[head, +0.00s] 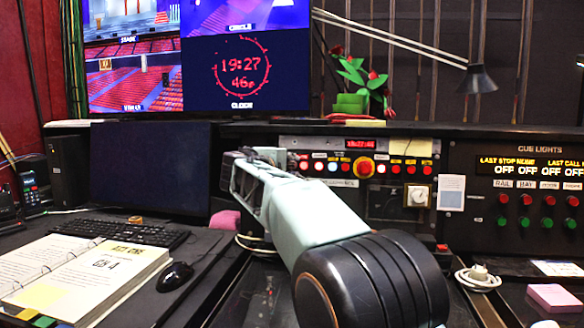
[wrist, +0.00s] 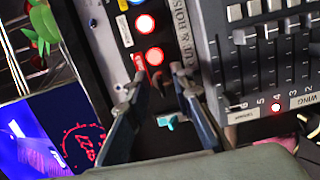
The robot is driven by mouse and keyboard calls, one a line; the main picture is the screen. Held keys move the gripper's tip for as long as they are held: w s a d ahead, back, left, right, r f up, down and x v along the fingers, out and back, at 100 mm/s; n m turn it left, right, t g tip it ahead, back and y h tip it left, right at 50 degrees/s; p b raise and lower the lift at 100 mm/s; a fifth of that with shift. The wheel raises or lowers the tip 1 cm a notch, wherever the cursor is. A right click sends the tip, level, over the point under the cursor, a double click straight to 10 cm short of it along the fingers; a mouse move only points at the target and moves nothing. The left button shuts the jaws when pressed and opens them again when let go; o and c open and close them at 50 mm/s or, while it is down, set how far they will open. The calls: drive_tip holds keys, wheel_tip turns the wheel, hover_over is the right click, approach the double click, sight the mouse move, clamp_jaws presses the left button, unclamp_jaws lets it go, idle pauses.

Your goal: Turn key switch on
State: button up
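A small teal piece, which looks like the key of the key switch (wrist: 171,122), shows in the wrist view between my fingers, on the dark panel. Its exact turn is hard to tell. My gripper (wrist: 158,82) is open, with one finger on each side of the teal piece and a gap to both. In the head view my gripper (head: 240,162) is at the left end of the button panel (head: 322,142), and the arm hides the key switch there.
Lit red buttons (wrist: 150,55) sit just beyond my fingertips. A fader board (wrist: 265,60) lies to the right in the wrist view. In the head view, a large red button (head: 364,167), a dark monitor (head: 150,168) and a desk lamp (head: 477,80) stand near my arm.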

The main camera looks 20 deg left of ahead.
drive_tip(key=s+a+r, duration=0.1)
drive_tip(key=s, duration=1)
drive_tip(key=shift+s+r, duration=0.25)
drive_tip(key=shift+r, duration=0.15)
